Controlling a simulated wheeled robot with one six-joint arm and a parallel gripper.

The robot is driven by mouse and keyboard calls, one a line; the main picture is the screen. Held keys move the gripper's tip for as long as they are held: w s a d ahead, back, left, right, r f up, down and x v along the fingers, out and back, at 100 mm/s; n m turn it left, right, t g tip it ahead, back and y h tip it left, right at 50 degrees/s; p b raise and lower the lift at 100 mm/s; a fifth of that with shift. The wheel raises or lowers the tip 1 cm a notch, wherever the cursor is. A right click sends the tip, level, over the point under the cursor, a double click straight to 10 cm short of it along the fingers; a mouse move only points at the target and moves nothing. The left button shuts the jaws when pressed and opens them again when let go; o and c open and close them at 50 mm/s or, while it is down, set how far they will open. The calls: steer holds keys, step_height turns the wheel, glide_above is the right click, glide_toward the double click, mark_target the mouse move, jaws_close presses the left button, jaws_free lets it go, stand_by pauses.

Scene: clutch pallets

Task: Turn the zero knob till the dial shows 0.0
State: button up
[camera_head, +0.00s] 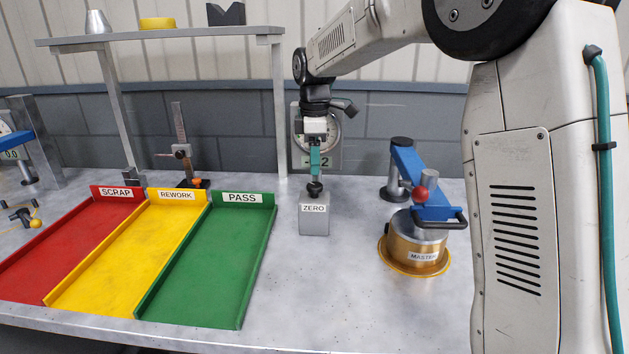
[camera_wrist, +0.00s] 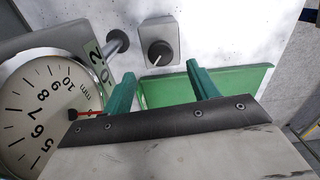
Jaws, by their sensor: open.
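The zero knob (camera_head: 315,188) is black and sits on top of a grey block labelled ZERO (camera_head: 314,217). In the wrist view the knob (camera_wrist: 160,53) shows a white pointer line. My gripper (camera_head: 315,172) points down just above the knob. In the wrist view its two green fingers (camera_wrist: 160,72) are apart, with the knob beyond the gap between the tips; contact is not visible. The round dial (camera_head: 334,128) stands behind my gripper, partly hidden.
The green PASS tray (camera_head: 215,260) lies left of the block, then yellow REWORK (camera_head: 130,255) and red SCRAP (camera_head: 60,250). A brass MASTER piece (camera_head: 412,258) under a blue clamp (camera_head: 420,180) stands right. Bench front is clear between.

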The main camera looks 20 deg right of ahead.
mark_target(315, 184)
step_height(315, 184, down, 6)
steer(key=shift+f, duration=0.2)
steer(key=shift+c, duration=0.2)
steer(key=c, duration=0.9)
